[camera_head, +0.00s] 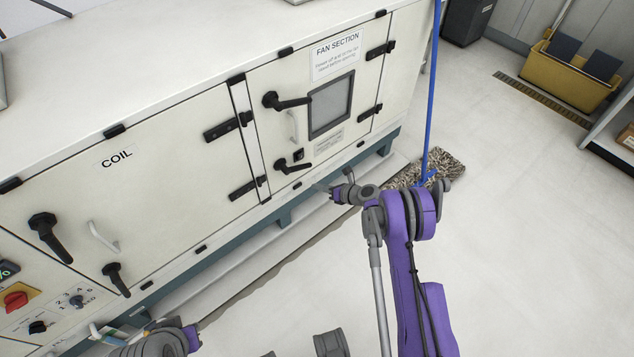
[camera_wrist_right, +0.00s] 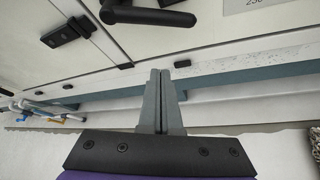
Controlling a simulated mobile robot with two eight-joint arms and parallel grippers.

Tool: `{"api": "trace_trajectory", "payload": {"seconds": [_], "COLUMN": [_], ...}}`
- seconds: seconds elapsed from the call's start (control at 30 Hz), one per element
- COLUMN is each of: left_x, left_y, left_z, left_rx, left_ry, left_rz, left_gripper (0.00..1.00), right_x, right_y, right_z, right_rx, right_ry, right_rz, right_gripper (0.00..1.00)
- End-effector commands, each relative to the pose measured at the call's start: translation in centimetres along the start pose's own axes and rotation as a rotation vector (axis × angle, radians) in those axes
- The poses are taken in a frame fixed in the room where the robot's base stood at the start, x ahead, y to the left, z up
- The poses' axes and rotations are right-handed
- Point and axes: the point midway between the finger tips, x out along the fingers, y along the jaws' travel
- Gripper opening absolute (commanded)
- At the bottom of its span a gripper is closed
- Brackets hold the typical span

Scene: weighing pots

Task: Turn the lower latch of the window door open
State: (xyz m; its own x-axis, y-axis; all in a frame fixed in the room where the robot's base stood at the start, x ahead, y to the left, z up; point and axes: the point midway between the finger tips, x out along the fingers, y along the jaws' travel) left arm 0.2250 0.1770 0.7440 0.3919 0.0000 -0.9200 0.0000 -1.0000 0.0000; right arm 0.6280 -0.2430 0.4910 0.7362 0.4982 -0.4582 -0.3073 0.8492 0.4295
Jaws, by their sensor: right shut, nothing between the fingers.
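The window door (camera_head: 262,133) is the cream panel marked "FAN SECTION", with a grey window (camera_head: 330,104); it looks shut. Its lower latch (camera_head: 292,167) is a black lever below the window, pointing right and roughly level. The same lever shows at the top of the right wrist view (camera_wrist_right: 150,15). My right gripper (camera_head: 334,190) is below and right of the latch, apart from it. In the wrist view its grey fingers (camera_wrist_right: 160,72) are together and empty, in front of the cabinet's lower edge.
The upper latch (camera_head: 287,101) and a pale pull handle (camera_head: 293,126) sit above the lower latch. The "COIL" door (camera_head: 150,165) adjoins at left. Open floor lies at right.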

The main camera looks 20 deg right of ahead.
Motion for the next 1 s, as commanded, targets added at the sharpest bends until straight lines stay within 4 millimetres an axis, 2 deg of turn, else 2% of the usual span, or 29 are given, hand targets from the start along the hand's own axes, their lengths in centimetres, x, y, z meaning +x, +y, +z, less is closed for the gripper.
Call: {"api": "trace_trajectory", "payload": {"seconds": [0.37,0.5,0.6,1.0], "left_x": [1.1,0.7,0.7,0.6], "left_y": [0.0,0.0,0.0,0.0], "left_z": [0.4,0.2,0.2,0.2], "left_rx": [0.0,0.0,0.0,0.0], "left_ry": [-0.004,-0.003,-0.002,-0.002], "left_rz": [0.0,0.0,0.0,0.0], "left_gripper": [0.0,0.0,0.0,0.0], "right_x": [8.2,7.2,6.9,6.6], "right_y": [0.0,0.0,0.0,0.0], "right_z": [-0.2,2.1,3.1,3.8], "right_rx": [-0.003,-0.003,-0.003,-0.004], "right_ry": [0.002,0.0,0.0,0.0], "right_rz": [0.001,-0.003,-0.003,-0.002], "right_gripper": [0.0,0.0,0.0,0.0]}}
